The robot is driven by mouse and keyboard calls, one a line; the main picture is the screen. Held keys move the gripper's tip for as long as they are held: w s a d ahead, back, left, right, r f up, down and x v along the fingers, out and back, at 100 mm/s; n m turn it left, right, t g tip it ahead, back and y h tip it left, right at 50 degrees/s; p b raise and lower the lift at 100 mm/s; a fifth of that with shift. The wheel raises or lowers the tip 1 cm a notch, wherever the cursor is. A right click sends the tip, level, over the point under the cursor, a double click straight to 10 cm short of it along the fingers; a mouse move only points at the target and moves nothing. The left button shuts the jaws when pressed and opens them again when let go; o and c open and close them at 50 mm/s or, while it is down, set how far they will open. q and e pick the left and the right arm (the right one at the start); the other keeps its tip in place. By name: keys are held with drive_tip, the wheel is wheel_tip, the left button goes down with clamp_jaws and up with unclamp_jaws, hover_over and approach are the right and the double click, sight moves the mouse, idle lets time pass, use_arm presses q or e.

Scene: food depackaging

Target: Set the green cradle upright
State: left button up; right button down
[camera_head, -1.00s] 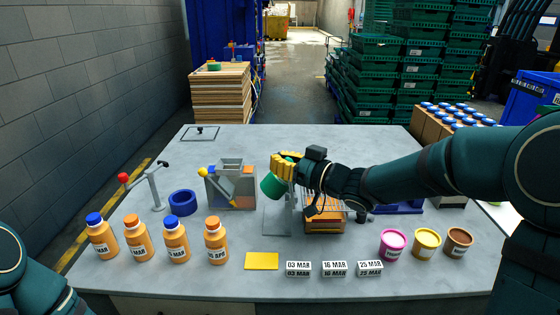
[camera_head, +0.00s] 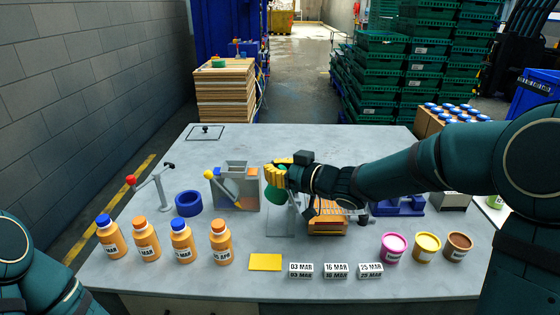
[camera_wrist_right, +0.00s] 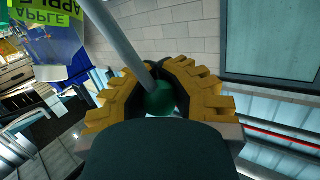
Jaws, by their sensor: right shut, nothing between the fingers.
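The green cradle (camera_head: 278,196) shows in the head view just below the yellow fingers of my right gripper (camera_head: 276,176), on a grey stand (camera_head: 281,222). The gripper and wrist partly cover it, so its exact tilt is hard to tell. My right gripper is shut. In the right wrist view, a round green knob (camera_wrist_right: 160,98) on a grey rod (camera_wrist_right: 118,38) shows at the yellow fingertips (camera_wrist_right: 158,85); I cannot tell whether they touch it. My left arm shows at the lower left, with its gripper out of view.
A grey box with a yellow-knobbed lever (camera_head: 236,188) and a blue ring (camera_head: 188,203) stand left of the cradle. A wire rack over an orange block (camera_head: 328,224) is close on the right. Bottles (camera_head: 181,242), date blocks (camera_head: 335,270) and round tubs (camera_head: 427,246) line the front.

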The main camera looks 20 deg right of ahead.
drive_tip(key=w+a+f+n+g+h+p, duration=0.1)
drive_tip(key=a+f+n+g+h+p, duration=0.1)
drive_tip(key=a+f+h+p, duration=0.1)
drive_tip(key=shift+a+f+g+p, duration=0.35)
drive_tip(key=shift+a+f, duration=0.2)
drive_tip(key=shift+a, duration=0.2)
drive_tip(key=shift+h, duration=0.3)
idle(0.3)
drive_tip(key=c, duration=0.7)
unclamp_jaws()
drive_tip(key=shift+r, duration=0.1)
drive_tip(key=shift+c, duration=0.2)
